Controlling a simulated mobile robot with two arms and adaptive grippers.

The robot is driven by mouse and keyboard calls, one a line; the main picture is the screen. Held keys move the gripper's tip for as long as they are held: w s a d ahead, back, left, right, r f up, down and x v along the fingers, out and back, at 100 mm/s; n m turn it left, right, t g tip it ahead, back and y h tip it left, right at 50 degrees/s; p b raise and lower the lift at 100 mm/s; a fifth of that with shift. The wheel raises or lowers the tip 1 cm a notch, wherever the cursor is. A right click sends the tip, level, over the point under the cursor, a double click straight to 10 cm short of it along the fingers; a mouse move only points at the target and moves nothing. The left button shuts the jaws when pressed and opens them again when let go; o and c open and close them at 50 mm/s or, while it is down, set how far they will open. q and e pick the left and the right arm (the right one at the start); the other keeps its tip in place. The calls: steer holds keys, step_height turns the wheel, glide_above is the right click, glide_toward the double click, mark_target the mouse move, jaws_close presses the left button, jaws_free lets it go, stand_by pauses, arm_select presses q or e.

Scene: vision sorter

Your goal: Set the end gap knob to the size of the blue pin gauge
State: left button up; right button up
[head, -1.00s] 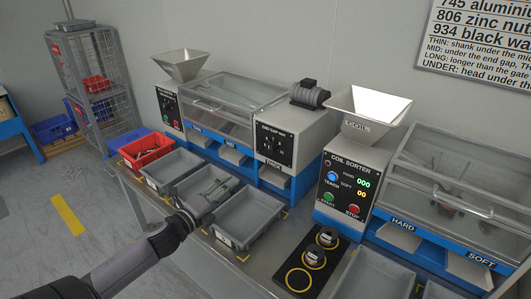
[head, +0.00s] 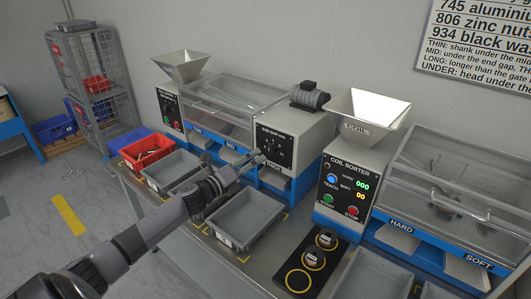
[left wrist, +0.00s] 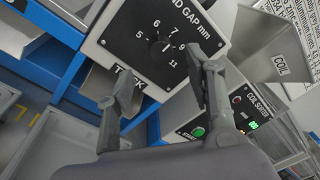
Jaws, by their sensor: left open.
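The end gap panel (head: 283,144) is black with white lettering on a grey machine box. Its dark round knob (left wrist: 162,48) sits among the numbers 5, 6, 7, 9 and 11 in the left wrist view. Which number it points at is hard to make out. My left gripper (head: 254,161) is open and empty, just in front of the panel. In the left wrist view its fingers (left wrist: 165,70) are spread below and to either side of the knob, apart from it. I cannot make out a blue pin gauge. My right gripper is not in view.
A black board (head: 290,262) with yellow rings lies at the front.

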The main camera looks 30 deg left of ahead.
mark_target(268, 152)
arm_select(q)
steer(key=shift+w+d+p, duration=0.1)
steer(key=shift+w+d, duration=0.05)
steer(key=shift+w, duration=0.9)
steer(key=shift+w+d+p, duration=0.1)
steer(key=shift+w+d, duration=0.1)
steer(key=shift+w, duration=0.85)
steer(key=shift+w+d+p, duration=0.1)
steer(key=shift+w+d, duration=0.05)
steer(key=shift+w, duration=0.9)
steer(key=shift+c, duration=0.3)
steer(key=c, duration=1.1)
